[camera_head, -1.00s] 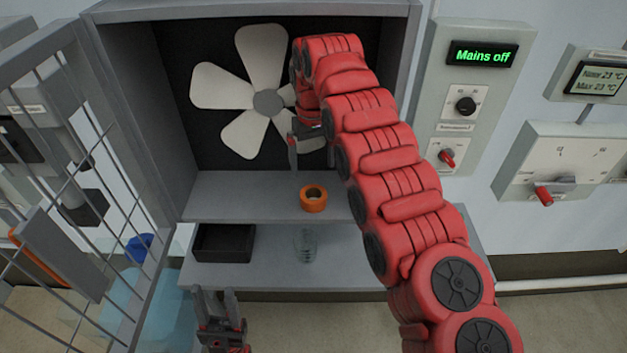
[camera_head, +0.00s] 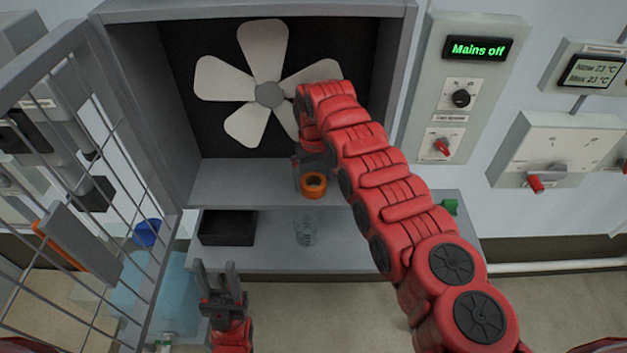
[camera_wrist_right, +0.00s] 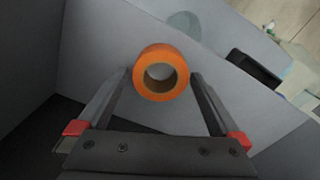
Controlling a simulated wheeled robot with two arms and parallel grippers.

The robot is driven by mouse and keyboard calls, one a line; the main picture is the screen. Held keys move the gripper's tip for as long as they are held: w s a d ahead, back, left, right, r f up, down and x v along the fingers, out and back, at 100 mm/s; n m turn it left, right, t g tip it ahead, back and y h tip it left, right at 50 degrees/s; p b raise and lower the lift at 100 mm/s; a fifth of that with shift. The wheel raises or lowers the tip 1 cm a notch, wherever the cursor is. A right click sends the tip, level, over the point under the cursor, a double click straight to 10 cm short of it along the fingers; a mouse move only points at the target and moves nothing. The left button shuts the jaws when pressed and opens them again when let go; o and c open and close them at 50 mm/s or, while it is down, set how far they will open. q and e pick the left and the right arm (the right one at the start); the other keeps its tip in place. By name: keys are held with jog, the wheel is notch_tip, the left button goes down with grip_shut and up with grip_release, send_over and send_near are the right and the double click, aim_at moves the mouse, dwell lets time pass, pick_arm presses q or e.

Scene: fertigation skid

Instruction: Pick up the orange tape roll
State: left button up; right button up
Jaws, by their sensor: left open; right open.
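The orange tape roll (camera_head: 313,186) lies flat on the floor of the fan housing, near its front edge. My right gripper (camera_head: 309,180) is open and reaches down beside it; the red arm hides part of that hand. In the right wrist view the tape roll (camera_wrist_right: 161,73) sits between the tips of the two spread fingers, and I cannot tell whether they touch it. My left gripper (camera_head: 217,275) is open and empty, low in the head view, in front of the lower shelf and away from the roll.
A white fan (camera_head: 269,95) stands behind the roll. A lower shelf (camera_head: 275,256) holds a black tray (camera_head: 228,228) and a clear glass (camera_head: 305,231). A wire mesh door (camera_head: 75,220) stands open at left. Control panels (camera_head: 463,100) are on the right wall.

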jog(key=shift+f, duration=0.85)
jog(key=c, duration=1.1)
